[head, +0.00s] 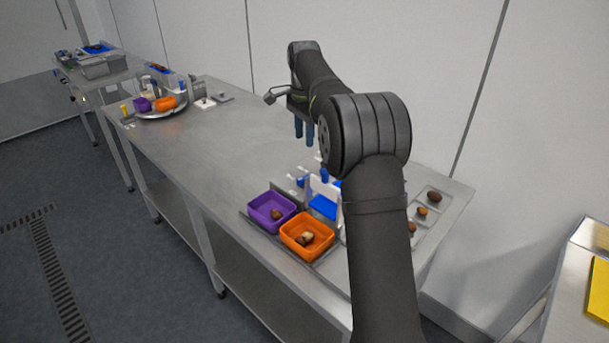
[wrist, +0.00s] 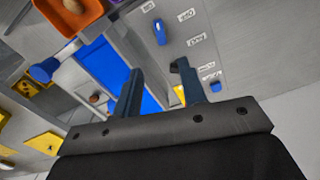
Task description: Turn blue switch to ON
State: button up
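In the wrist view a blue switch (wrist: 160,32) sits on a grey panel (wrist: 220,45). White labels (wrist: 186,15) lie near it, too small to read surely. The switch is beyond my fingertips and apart from them. My gripper (wrist: 158,68) is open, with an empty gap between its two dark blue fingers. In the head view my gripper (head: 304,130) hangs above the table, fingers down, above and behind the panel area. A small blue part (head: 300,182) with white labels shows below it; I cannot tell if it is the same switch.
A purple bin (head: 264,221) and an orange bin (head: 297,250) holding dates stand at the table's front edge. A blue surface (wrist: 107,60) and blue knob (wrist: 45,69) are left of my fingers. A tray (head: 446,202) holds dates at right. The table's middle is clear.

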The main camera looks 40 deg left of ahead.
aim_at(304, 177)
notch_tip(304, 177, down, 14)
jog(key=shift+f, duration=0.2)
